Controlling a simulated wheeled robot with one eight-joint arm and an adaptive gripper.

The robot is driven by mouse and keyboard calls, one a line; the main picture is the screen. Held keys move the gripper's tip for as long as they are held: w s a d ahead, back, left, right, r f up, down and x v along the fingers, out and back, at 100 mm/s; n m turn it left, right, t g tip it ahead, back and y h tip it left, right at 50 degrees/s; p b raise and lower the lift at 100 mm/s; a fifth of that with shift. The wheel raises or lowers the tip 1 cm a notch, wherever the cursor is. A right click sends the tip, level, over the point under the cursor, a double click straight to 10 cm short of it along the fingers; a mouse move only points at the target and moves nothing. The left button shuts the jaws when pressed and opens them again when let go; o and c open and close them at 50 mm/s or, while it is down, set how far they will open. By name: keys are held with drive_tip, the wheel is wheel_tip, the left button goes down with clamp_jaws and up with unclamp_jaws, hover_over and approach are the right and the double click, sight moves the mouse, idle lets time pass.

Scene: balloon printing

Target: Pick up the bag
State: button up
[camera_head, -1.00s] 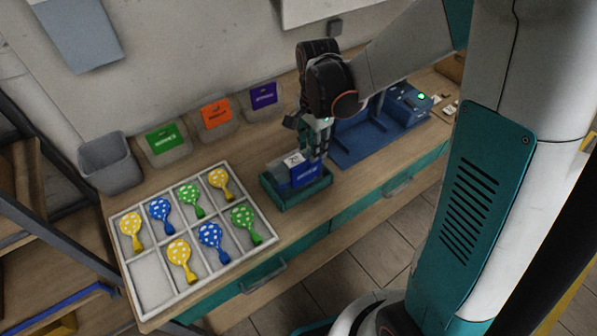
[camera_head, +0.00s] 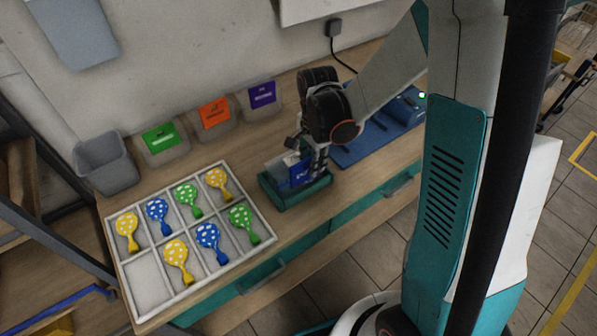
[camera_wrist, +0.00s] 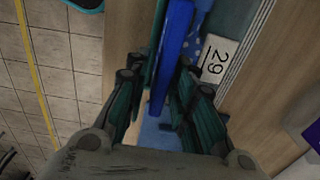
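The blue bag (camera_head: 300,174) stands upright in a small green tray (camera_head: 290,199) on the workbench. A clear part with a white label shows beside its left end. My gripper (camera_head: 314,160) is lowered from above at the bag's right end. In the wrist view the bag (camera_wrist: 171,55) runs as a blue strip between my two fingers, and the gripper (camera_wrist: 160,90) is open around it. The bag's lower part is hidden by the tray.
A white divided tray (camera_head: 150,292) with yellow, blue and green dotted balloons is at the left. Grey bins with green (camera_head: 160,138), orange (camera_head: 213,113) and purple (camera_head: 262,94) labels stand along the wall. A blue machine (camera_head: 404,108) is right of my gripper.

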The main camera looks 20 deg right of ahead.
clamp_jaws()
drive_tip(key=shift+r, duration=0.15)
wheel_tip(320, 180, up, 20)
drive_tip(key=p, duration=0.4)
drive_tip(key=shift+f, duration=0.25)
